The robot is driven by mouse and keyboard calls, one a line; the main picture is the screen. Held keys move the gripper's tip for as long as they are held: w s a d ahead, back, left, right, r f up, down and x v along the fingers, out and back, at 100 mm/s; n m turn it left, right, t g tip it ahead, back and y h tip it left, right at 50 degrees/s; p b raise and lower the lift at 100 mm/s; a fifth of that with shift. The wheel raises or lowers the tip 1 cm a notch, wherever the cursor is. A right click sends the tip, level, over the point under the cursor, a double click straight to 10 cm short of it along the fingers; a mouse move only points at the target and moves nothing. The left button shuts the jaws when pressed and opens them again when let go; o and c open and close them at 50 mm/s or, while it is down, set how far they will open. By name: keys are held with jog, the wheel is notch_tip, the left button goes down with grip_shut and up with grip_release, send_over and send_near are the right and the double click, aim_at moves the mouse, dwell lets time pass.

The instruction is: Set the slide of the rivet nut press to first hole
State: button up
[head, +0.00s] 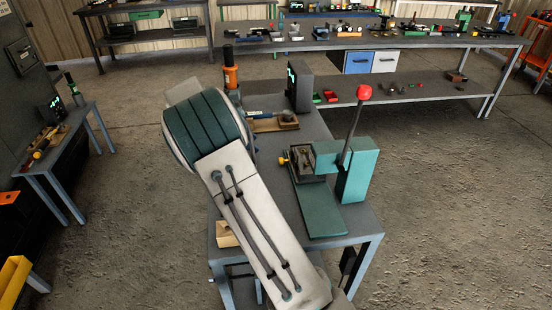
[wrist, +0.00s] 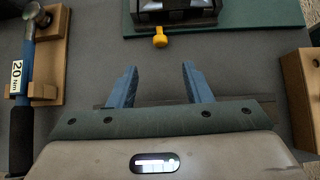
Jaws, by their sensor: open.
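The teal rivet nut press (head: 356,178) stands on a dark green base plate (head: 325,212) on the near table. Its lever rises to a red ball (head: 363,92). On its left side is the dark slide (head: 308,163) with a yellow knob (head: 283,161). In the wrist view the slide (wrist: 175,12) is partly cut off at the top, and the yellow knob (wrist: 160,38) points toward my gripper (wrist: 160,70). My gripper is open with nothing between its blue fingers. The knob lies just beyond the fingertips, apart from them. My arm hides the gripper in the head view. I cannot read the slide's holes.
A torque wrench (wrist: 22,85) marked 20 Nm lies in a wooden holder (wrist: 45,88), left in the wrist view. A wooden block (wrist: 303,95) is at right. A dark screen (head: 300,87) and an orange-bodied tool (head: 231,72) stand at the table's back. Bare table surrounds the fingers.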

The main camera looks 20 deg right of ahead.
aim_at(276, 167)
jog(key=x, duration=1.1)
jog(key=shift+d+f, duration=0.1)
jog(key=shift+d, duration=0.05)
